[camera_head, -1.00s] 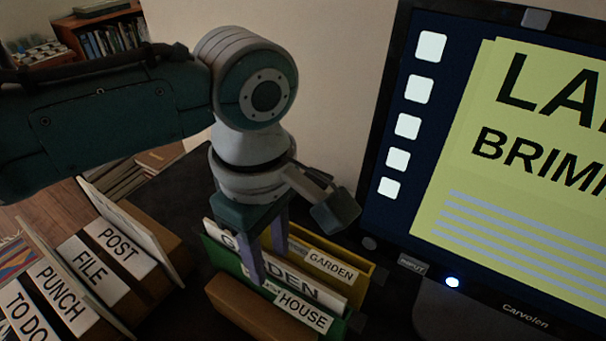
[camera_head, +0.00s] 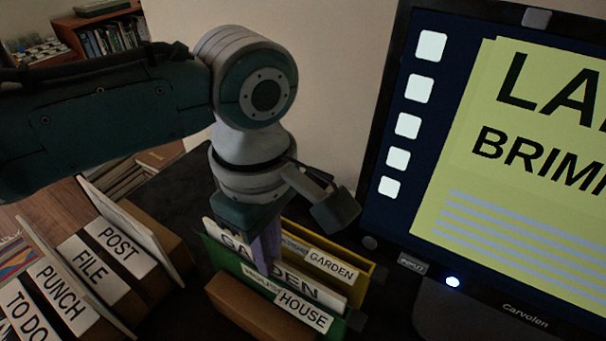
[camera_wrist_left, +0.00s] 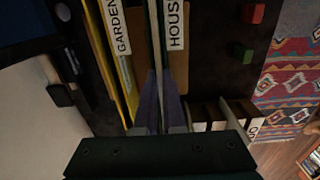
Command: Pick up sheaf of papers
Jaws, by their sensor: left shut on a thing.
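The sheaf of papers (camera_head: 318,293), white with large letters reading GARDEN, stands upright in the green folder (camera_head: 333,325) labelled HOUSE. The yellow folder (camera_head: 345,274) labelled GARDEN is just behind it. My left gripper (camera_head: 266,255) points down from above with its purple fingers shut on the sheaf's upper part, covering some of its letters. In the left wrist view the sheaf (camera_wrist_left: 157,50) is a thin pale edge running between the fingers (camera_wrist_left: 160,106). Its lower part is hidden in the folder. My right gripper is not in view.
A brown wooden block (camera_head: 250,308) is in front of the green folder. The monitor (camera_head: 480,180) stands close on the right. A rack of labelled dividers (camera_head: 95,270) is on the left. The wall (camera_head: 330,80) is behind. Small red (camera_wrist_left: 252,13) and green (camera_wrist_left: 240,52) blocks show in the left wrist view.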

